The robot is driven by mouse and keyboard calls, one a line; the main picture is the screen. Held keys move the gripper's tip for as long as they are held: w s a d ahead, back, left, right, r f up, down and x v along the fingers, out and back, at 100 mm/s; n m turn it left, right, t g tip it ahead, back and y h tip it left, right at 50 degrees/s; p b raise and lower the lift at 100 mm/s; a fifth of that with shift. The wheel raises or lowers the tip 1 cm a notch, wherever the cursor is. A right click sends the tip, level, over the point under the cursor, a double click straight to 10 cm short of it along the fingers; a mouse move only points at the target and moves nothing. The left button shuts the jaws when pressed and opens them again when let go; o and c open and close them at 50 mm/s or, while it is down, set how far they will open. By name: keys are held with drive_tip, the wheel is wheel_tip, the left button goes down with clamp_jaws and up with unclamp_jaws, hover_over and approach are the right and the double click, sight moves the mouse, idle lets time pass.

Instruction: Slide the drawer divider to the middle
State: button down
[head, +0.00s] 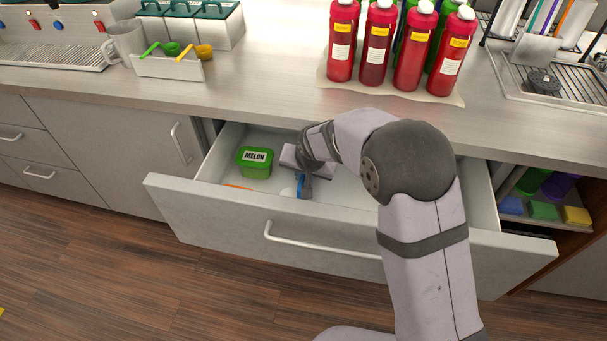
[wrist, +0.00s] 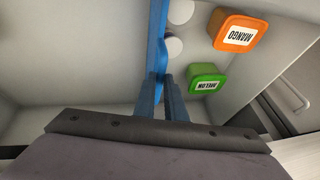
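The drawer (head: 215,212) is pulled open below the counter. The blue divider (head: 304,187) stands in it left of the drawer's middle, mostly hidden by my arm in the head view. In the wrist view the divider (wrist: 157,38) runs from the top edge down to my fingers. My gripper (wrist: 163,82) is low in the drawer, with its fingertips at the divider. I cannot tell whether they are closed on it or only beside it.
A green MELON tub (head: 255,162) and an orange MANGO tub (wrist: 240,33) sit on one side of the divider, with two white round pieces (wrist: 174,46) close to it. The other side looks bare in the wrist view. Red bottles (head: 375,45) stand on the counter behind.

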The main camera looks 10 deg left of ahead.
drive_tip(key=d, duration=1.2)
drive_tip(key=shift+b, duration=0.45)
drive_tip(key=c, duration=1.8)
unclamp_jaws()
drive_tip(key=shift+v, duration=3.7)
